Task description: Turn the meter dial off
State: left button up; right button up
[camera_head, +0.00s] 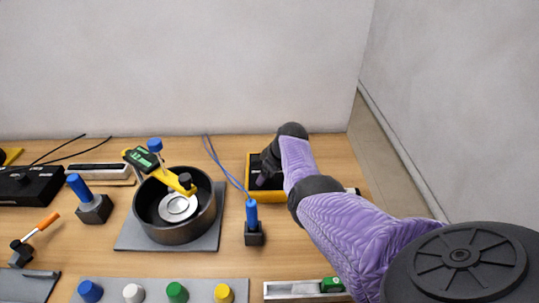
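What looks like the meter, a black box with a yellow border (249,172), lies on the table right of centre in the head view. My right arm, in purple padding, reaches over it from the right and hides much of it. The dark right gripper (265,172) points down at the meter's face, close to or touching it. Its fingers blend into the black face, so I cannot tell whether they are open or shut. The dial itself is hidden or cannot be made out. My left gripper is not in view.
A dark round pot (172,228) with a yellow bar across it stands on a grey plate (133,232). A blue-tipped probe in a black block (254,234) stands in front of the meter. A strip of coloured knobs (205,291) lies at the front. A wall (455,120) bounds the right side.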

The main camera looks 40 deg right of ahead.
jog(key=p+v, duration=0.7)
jog(key=v, duration=0.3)
